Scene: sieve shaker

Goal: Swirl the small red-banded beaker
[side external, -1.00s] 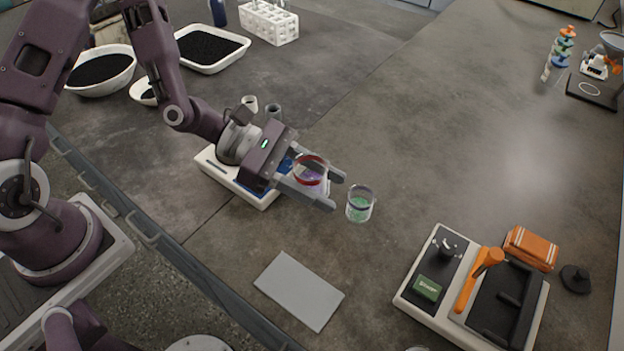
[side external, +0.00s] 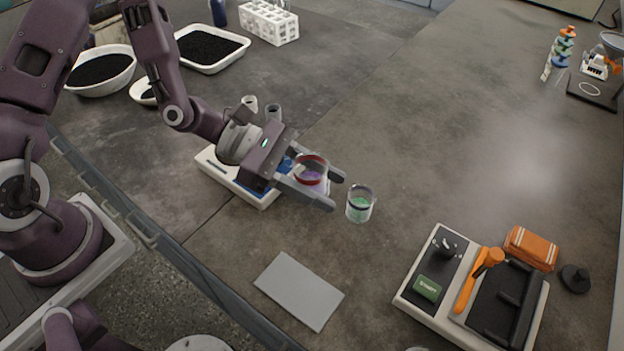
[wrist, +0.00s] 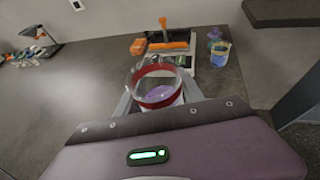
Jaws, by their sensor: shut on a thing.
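The small red-banded beaker (side external: 312,171) is clear glass with a red band near its rim and purple liquid inside. My gripper (side external: 327,190) is shut on it, one finger on each side. In the wrist view the beaker (wrist: 158,88) sits between the fingers, its open top toward the camera and the purple liquid low in it. Whether its base touches anything is hard to tell in the side view.
A dark-banded beaker (side external: 360,205) with green liquid stands close to the right of my fingertips. A white-and-blue device (side external: 228,180) is under my wrist. A grey pad (side external: 299,291) lies in front. A machine with an orange handle (side external: 475,285) stands front right. Bench centre-right is clear.

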